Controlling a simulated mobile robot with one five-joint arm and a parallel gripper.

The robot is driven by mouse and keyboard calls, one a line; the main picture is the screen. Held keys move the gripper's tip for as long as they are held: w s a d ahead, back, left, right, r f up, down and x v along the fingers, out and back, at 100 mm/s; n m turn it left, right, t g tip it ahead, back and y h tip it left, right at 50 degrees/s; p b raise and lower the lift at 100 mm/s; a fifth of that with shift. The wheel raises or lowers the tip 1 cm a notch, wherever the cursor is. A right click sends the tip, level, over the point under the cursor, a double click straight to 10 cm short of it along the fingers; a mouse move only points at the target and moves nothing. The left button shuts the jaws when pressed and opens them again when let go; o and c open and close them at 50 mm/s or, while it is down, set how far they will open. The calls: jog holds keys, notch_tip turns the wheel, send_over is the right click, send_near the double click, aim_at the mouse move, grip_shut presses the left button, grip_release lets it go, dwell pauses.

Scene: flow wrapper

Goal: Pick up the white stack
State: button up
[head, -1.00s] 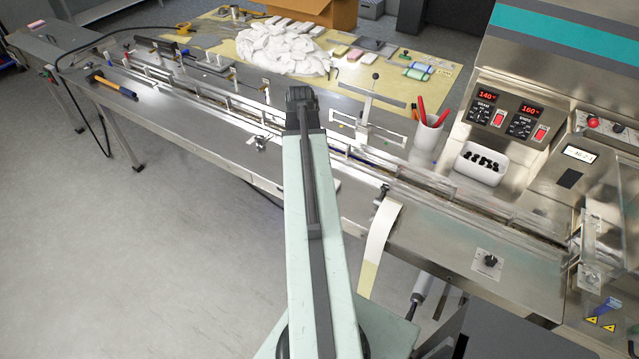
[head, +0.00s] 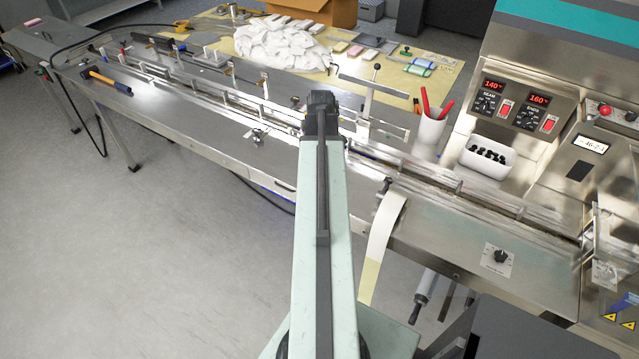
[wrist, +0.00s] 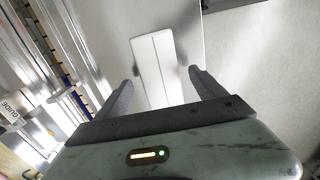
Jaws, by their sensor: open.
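In the wrist view, the white stack (wrist: 148,58) is a long, pale block with a thin line along its length. It lies on the grey metal surface. My gripper (wrist: 161,77) is open, with one dark finger on each side of the near part of the stack in the picture. Gaps show between the fingers and the stack; I cannot tell the height between them. In the head view my arm hides the gripper, and I cannot make out the stack there.
The steel machine table (head: 205,137) carries a guide-rail channel, which also runs down the left of the wrist view. A white cup with red pens (head: 430,133), a white tray of black pieces (head: 486,157) and an orange-handled hammer (head: 108,82) stand or lie around.

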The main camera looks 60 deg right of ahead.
jog(key=shift+f, duration=0.95)
jog(key=shift+r, duration=0.2)
jog(key=c, duration=1.4)
